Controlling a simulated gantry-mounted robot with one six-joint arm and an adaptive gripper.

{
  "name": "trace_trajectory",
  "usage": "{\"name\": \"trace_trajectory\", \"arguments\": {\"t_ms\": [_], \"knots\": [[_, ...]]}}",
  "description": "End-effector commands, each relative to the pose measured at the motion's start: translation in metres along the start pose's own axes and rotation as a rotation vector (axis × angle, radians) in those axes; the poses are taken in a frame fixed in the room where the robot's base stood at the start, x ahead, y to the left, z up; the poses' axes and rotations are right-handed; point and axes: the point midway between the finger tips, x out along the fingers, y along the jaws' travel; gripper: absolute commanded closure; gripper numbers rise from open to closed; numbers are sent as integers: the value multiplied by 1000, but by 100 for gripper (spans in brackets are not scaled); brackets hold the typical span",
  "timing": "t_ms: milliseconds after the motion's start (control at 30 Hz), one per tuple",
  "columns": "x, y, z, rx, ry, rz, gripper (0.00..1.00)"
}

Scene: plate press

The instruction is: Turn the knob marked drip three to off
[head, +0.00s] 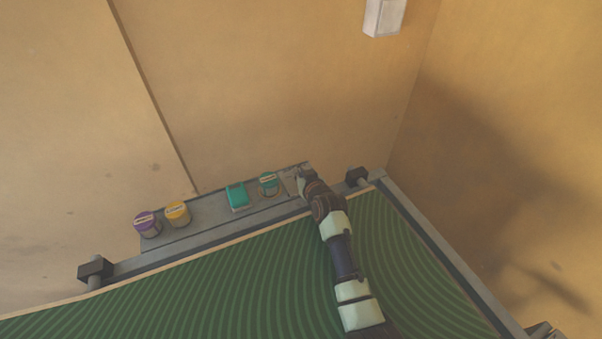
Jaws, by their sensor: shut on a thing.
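A grey control panel (208,226) runs along the far edge of the green bed. On it, from left to right, are a purple knob (147,222), a yellow knob (177,212), a teal rocker-like block (237,196) and a round teal control (268,184). The labels are too small to read, so I cannot tell which one is drip three. My gripper (299,176) is at the panel's right end, to the right of the teal control. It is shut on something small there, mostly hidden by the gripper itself.
The green wavy-patterned bed (220,285) lies below the panel, with grey rails and black brackets at its corners (95,269). A tan wall stands close behind the panel. A white box (384,17) is on the wall above. The space over the left knobs is clear.

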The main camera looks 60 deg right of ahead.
Motion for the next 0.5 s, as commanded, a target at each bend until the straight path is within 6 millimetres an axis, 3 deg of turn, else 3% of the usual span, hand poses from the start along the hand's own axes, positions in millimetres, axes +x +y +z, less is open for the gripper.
{"name": "trace_trajectory", "arguments": {"t_ms": [500], "knots": [[0, 0, 1, -14, 1, -33, 100]]}}
